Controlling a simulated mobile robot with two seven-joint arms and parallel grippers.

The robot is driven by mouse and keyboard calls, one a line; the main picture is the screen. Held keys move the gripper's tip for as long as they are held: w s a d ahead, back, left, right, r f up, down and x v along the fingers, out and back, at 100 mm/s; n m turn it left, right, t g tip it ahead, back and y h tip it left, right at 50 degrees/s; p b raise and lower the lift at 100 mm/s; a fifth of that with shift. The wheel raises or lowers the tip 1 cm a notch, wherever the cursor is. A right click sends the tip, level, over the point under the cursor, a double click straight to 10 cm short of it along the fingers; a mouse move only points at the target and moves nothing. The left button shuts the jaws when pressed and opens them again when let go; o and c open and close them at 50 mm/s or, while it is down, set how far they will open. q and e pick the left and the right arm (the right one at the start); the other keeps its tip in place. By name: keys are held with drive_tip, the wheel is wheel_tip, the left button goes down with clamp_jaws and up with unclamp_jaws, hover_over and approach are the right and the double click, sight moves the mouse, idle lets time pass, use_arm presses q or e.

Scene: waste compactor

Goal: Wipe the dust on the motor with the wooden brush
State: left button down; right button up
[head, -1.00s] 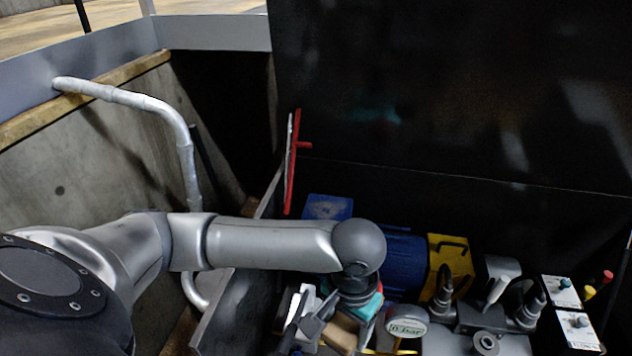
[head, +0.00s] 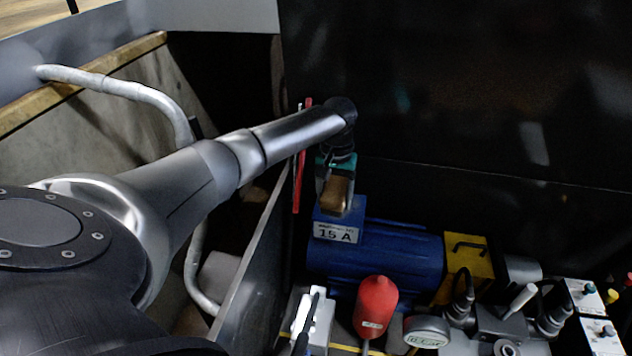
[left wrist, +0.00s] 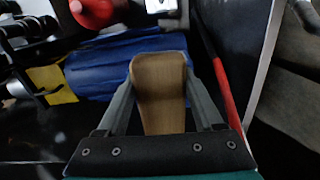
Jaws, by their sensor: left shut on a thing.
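The blue motor (head: 400,258) lies below the dark back wall, with a blue box on its left end that carries a "15 A" label (head: 337,232). My left gripper (head: 335,190) is shut on the wooden brush (head: 337,197) and holds it at the box end of the motor. I cannot tell if they touch. In the left wrist view, the brush's brown wooden body (left wrist: 158,85) sits between both fingers, with the blue motor (left wrist: 95,72) behind it. The bristles are hidden, and I cannot make out dust. My right gripper is not in view.
A red rounded cylinder (head: 376,306) stands in front of the motor, beside a gauge (head: 427,332). A yellow block (head: 465,262) adjoins the motor's right end. A red-edged bar (head: 300,170) and a dark panel (head: 250,265) stand to the left. Pipes and fittings crowd the right.

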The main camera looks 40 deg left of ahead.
use_arm(q)
drive_tip(key=w+a+n, duration=0.1)
drive_tip(key=a, duration=0.4)
drive_tip(key=b, duration=0.6)
hover_over(316, 214)
drive_tip(key=shift+n, duration=0.4)
wheel_tip(316, 214, down, 5)
drive_tip(key=shift+r, duration=0.2)
drive_tip(key=shift+f+b, duration=0.4)
drive_tip(key=shift+b, duration=0.2)
drive_tip(key=shift+f, duration=0.15)
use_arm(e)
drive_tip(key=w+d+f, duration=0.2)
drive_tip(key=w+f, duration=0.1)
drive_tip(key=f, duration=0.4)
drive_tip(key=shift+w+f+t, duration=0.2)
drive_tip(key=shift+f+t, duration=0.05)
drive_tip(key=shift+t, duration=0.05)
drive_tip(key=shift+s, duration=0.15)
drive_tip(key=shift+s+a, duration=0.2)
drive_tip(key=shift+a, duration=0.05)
use_arm(q)
drive_tip(key=shift+f+b, duration=0.7)
drive_tip(key=shift+f, duration=0.4)
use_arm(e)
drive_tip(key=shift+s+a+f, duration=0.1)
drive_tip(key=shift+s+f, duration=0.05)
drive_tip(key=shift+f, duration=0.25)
